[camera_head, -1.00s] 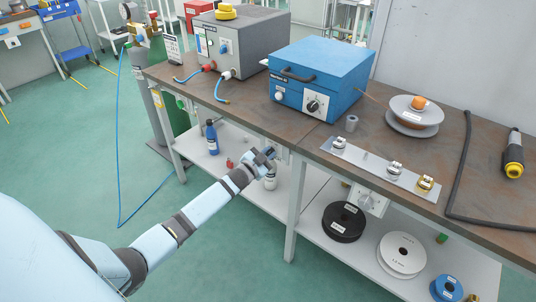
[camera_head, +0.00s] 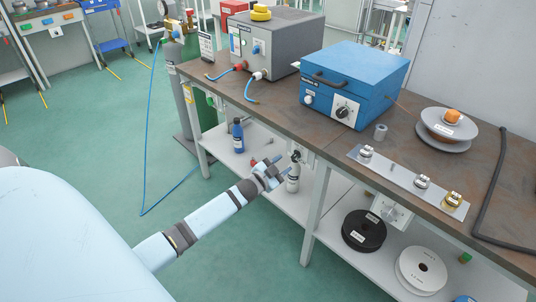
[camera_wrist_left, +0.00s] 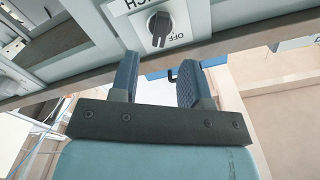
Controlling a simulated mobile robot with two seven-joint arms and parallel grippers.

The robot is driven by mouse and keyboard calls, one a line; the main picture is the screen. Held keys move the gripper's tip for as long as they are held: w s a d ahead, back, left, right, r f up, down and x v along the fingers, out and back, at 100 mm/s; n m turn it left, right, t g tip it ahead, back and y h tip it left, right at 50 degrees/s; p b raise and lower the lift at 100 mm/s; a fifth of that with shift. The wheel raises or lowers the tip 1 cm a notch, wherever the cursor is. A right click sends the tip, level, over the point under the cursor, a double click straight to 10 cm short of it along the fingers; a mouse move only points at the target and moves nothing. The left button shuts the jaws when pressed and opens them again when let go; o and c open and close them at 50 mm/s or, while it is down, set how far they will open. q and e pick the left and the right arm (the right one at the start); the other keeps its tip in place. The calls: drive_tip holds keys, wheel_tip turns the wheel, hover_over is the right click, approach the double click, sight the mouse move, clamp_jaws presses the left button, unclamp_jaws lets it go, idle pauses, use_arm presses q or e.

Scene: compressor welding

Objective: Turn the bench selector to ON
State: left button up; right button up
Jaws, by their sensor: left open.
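The bench selector is a black rotary knob (camera_wrist_left: 160,28) on a pale plate in the left wrist view. An OFF mark sits at its lower right; its ON mark does not show, and I cannot tell its exact setting. In the head view, a small pale plate (camera_head: 305,155) is on the bench's front edge, partly behind my gripper. My left gripper (camera_head: 284,166) is open and empty in front of that edge. In the left wrist view its two fingers (camera_wrist_left: 160,72) stand apart, just below the knob, with no visible contact. My right gripper is out of view.
The brown bench top (camera_head: 270,108) holds a blue box (camera_head: 352,80) with its own dial, a grey unit (camera_head: 275,42) and a metal strip (camera_head: 405,183). A lower shelf (camera_head: 335,218) carries bottles and spools. Green floor (camera_head: 235,265) is open in front.

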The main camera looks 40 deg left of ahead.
use_arm(q)
drive_tip(key=s, duration=0.7)
drive_tip(key=shift+s+a, duration=0.25)
drive_tip(key=shift+s, duration=0.05)
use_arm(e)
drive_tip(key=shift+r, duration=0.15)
use_arm(q)
drive_tip(key=s+d+f+n+g+h, duration=0.25)
drive_tip(key=s+d+n+g, duration=0.4)
drive_tip(key=s+d, duration=1.85)
wheel_tip(320, 180, up, 13)
drive_tip(key=w+m+p, duration=0.1)
drive_tip(key=m+p, duration=0.1)
drive_tip(key=p, duration=1.6)
drive_tip(key=shift+a+y, duration=0.3)
drive_tip(key=shift+y, duration=0.15)
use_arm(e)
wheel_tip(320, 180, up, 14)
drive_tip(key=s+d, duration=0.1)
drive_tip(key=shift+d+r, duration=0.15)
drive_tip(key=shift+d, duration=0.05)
use_arm(q)
drive_tip(key=shift+w+m+g, duration=0.15)
drive_tip(key=shift+m+g, duration=0.1)
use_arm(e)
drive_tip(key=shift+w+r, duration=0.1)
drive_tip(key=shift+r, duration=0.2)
